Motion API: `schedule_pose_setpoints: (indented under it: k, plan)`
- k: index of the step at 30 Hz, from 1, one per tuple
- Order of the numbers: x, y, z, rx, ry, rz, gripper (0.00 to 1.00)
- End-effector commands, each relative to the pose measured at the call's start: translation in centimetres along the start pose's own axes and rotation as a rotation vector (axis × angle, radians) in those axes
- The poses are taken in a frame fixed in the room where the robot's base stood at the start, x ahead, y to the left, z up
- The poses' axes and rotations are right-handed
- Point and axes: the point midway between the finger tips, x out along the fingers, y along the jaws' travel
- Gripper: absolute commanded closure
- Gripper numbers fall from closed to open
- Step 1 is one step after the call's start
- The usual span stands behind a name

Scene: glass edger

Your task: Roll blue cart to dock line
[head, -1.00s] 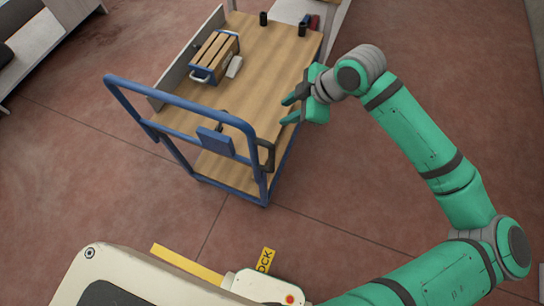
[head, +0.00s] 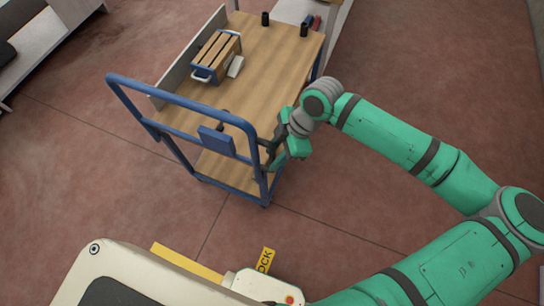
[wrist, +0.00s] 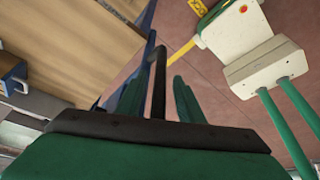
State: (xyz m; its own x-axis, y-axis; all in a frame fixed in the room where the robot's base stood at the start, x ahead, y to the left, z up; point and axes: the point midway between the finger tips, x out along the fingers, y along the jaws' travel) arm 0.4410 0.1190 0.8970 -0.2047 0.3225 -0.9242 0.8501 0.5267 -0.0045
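The blue cart (head: 185,105) has a wooden top, a lower shelf and a blue push frame at its near end. A dark upright handle (head: 263,150) is on the right post of that frame. My gripper (head: 278,160) is at this handle. In the wrist view, the dark handle (wrist: 158,75) runs between the two green fingers of my gripper (wrist: 155,95), with a gap on each side. The gripper looks open around it. The yellow dock line (head: 187,263) lies on the floor near my base, with a partly hidden yellow label (head: 265,260) reading "OCK".
A wooden-slatted block with blue ends (head: 216,56) and two dark cylinders (head: 304,30) stand on the cart top. A grey bench (head: 45,40) is at upper left. Floor right of the cart is open.

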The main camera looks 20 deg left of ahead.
Motion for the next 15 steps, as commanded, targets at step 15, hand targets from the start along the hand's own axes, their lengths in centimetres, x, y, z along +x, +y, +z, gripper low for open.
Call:
schedule_pose_setpoints:
  k: [15]
  plan:
    - [2.1,0.0,0.0,0.001,0.001,0.001,0.66]
